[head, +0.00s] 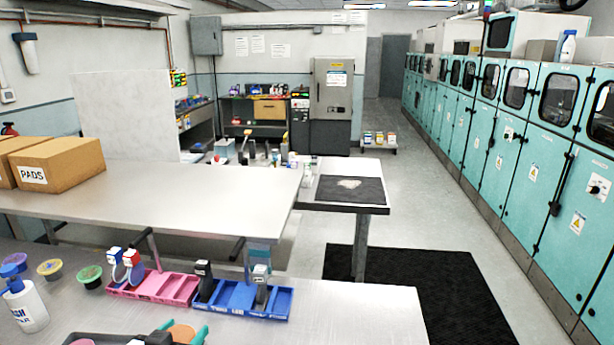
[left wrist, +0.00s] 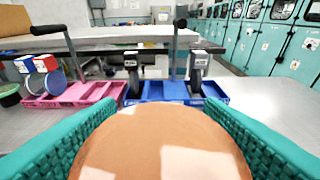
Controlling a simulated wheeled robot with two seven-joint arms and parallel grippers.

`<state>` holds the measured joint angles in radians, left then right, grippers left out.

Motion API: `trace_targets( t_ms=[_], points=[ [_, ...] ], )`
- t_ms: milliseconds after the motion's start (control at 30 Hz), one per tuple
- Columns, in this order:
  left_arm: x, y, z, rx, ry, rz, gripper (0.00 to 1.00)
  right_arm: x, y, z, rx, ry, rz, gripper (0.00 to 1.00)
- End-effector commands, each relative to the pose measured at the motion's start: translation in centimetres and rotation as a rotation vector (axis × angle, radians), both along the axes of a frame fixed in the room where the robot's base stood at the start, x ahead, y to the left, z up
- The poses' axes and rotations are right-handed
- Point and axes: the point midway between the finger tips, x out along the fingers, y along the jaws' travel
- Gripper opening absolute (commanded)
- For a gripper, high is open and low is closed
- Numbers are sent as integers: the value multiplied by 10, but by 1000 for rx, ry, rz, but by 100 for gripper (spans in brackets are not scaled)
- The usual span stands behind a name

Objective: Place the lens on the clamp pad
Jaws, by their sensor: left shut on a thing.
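My left gripper (head: 184,332) is at the bottom edge of the head view, shut on a round orange disc, which I take for the lens (head: 181,333). In the left wrist view the lens (left wrist: 160,150) lies flat between the two teal ribbed fingers of the gripper (left wrist: 160,130) and fills the lower middle. Two dark upright clamp-like modules (head: 204,280) stand in a blue tray (head: 235,297), beyond the gripper and apart from it. I cannot make out which surface is the clamp pad. My right gripper is not in view.
A pink tray (head: 180,288) left of the blue one holds a blue and a red module with round discs. Several small tubs and a white bottle (head: 27,305) stand at the left. The near table is clear at right (head: 350,312).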

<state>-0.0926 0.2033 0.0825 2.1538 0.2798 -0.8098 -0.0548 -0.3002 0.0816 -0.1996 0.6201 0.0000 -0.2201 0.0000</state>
Motion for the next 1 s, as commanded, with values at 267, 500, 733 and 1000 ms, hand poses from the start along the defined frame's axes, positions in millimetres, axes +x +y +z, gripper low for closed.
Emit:
trace_targets(
  t_ms=[267,500,733,1000],
  points=[
    [-52,-73,24,-14,-11,59,41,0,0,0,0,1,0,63],
    [-63,-79,33,-18,-15,88,41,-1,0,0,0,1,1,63],
    [-39,-59,14,10,-4,40,41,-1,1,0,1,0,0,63],
    [11,22,2,1,-5,2,41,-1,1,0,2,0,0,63]
  ],
)
